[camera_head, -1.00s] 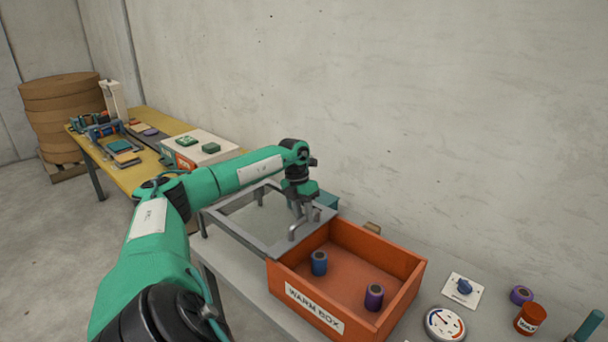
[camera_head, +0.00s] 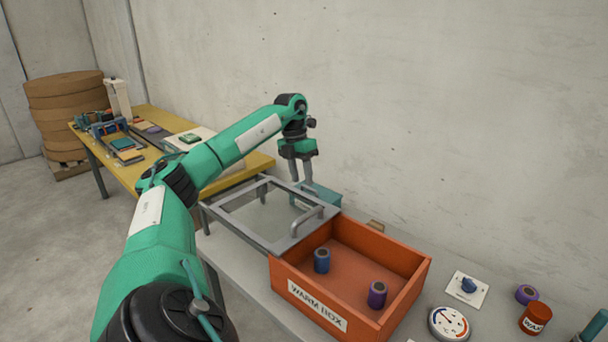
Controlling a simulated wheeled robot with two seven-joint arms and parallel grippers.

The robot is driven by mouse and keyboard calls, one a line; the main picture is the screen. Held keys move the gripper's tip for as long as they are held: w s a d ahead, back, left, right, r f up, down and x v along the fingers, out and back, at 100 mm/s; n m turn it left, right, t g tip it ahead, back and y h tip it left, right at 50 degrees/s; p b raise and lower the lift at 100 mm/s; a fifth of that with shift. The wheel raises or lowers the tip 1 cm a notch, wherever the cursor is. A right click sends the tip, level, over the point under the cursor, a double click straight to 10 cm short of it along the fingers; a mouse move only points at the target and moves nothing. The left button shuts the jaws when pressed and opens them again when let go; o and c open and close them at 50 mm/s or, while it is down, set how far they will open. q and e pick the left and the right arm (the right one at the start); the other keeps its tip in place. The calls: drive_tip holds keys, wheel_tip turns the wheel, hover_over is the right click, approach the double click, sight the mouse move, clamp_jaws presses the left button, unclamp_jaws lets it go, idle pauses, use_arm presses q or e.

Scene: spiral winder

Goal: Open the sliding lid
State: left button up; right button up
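The sliding lid (camera_head: 232,222) is a grey frame with a clear pane. It lies to the left of the orange warm box (camera_head: 401,288), whose top is uncovered. The lid's grey bar handle (camera_head: 307,221) stands at its right end, close to the box's left wall. My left gripper (camera_head: 301,182) is above and behind the handle, pointing down. Its two fingers are apart with nothing between them. My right gripper is not in view.
Inside the box stand a blue spool (camera_head: 321,260) and a purple spool (camera_head: 377,294). A teal container (camera_head: 325,193) sits behind the lid. A dial gauge (camera_head: 449,322), a knob plate (camera_head: 467,290) and a red jar (camera_head: 535,318) are to the right. A yellow table (camera_head: 150,117) stands at the left.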

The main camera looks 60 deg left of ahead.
use_arm(q)
drive_tip(key=r, duration=0.2)
drive_tip(key=shift+a+r, duration=0.2)
drive_tip(key=shift+r, duration=0.1)
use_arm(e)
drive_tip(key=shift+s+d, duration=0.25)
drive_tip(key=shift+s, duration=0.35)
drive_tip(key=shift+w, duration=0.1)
